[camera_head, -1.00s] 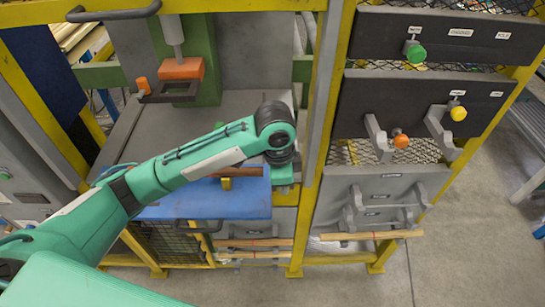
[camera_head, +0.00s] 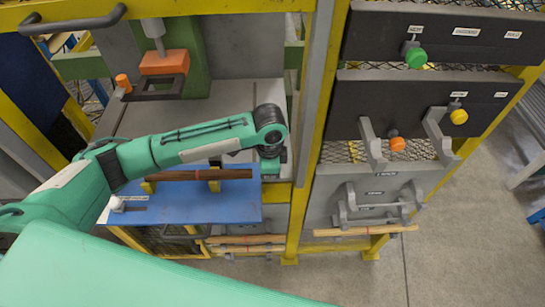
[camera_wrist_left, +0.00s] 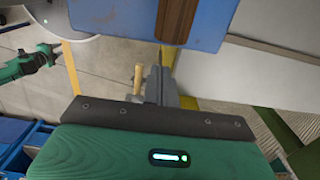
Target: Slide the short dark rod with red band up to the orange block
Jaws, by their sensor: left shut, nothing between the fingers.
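A dark brown rod (camera_head: 198,174) lies across yellow supports on the blue tabletop in the head view. I see no red band on it. Its end also shows at the top of the wrist view (camera_wrist_left: 178,20). The orange block (camera_head: 164,63) is on the machine behind, at the upper left, apart from the rod. My left gripper (camera_head: 270,171) hangs under the wrist just off the rod's right end, largely hidden. In the wrist view its fingers (camera_wrist_left: 160,82) are shut and empty, with a gap to the rod's end. My right gripper does not show.
The blue tabletop (camera_head: 190,212) carries a small white knob (camera_head: 117,204). A yellow post (camera_head: 318,120) stands right of my gripper. Dark panels with coloured knobs and grey hooks are further right. Light wood rods (camera_head: 245,239) lie on a lower rack.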

